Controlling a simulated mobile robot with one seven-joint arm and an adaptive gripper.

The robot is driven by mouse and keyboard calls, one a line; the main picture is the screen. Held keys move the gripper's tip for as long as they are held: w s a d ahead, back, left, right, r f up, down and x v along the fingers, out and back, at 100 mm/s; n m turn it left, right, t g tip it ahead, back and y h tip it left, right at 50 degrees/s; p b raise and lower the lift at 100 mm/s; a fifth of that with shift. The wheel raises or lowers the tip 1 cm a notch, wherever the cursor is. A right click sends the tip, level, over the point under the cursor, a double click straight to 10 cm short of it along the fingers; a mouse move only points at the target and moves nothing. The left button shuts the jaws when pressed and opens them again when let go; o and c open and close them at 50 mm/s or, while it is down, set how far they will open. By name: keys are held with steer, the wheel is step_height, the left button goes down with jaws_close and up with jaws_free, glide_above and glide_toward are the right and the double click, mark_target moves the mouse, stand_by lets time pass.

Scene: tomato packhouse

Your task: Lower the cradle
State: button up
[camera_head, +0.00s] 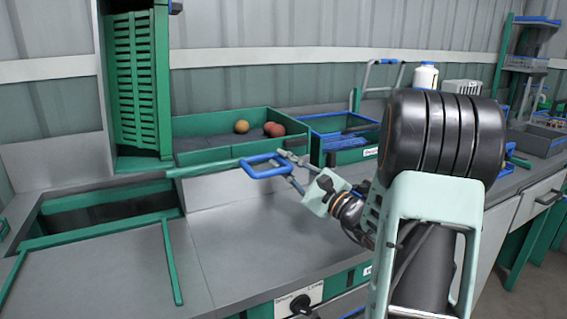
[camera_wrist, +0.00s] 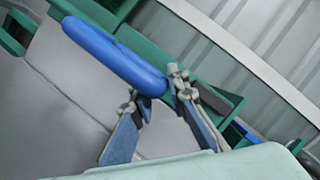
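A green slatted crate-like piece (camera_head: 132,85) stands upright at the upper left in the head view; it appears to be held by the cradle. A green bar (camera_head: 205,168) runs from near its foot to a blue loop handle (camera_head: 262,174). The handle also shows large in the wrist view (camera_wrist: 110,55). My gripper (camera_head: 292,170) is at the right end of the loop. In the wrist view its two fingers (camera_wrist: 155,92) are spread apart, one on each side of the handle's end. Firm contact is not clear.
A green tray (camera_head: 200,127) with a few round fruits is behind the handle. A blue-rimmed bin (camera_head: 345,157) stands to its right. A sunken green-edged opening (camera_head: 110,210) lies at left. The grey counter (camera_head: 265,240) in front is clear. A knob (camera_head: 300,304) is on its front.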

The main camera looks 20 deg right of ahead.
jaws_close()
steer(key=shift+r, duration=0.1)
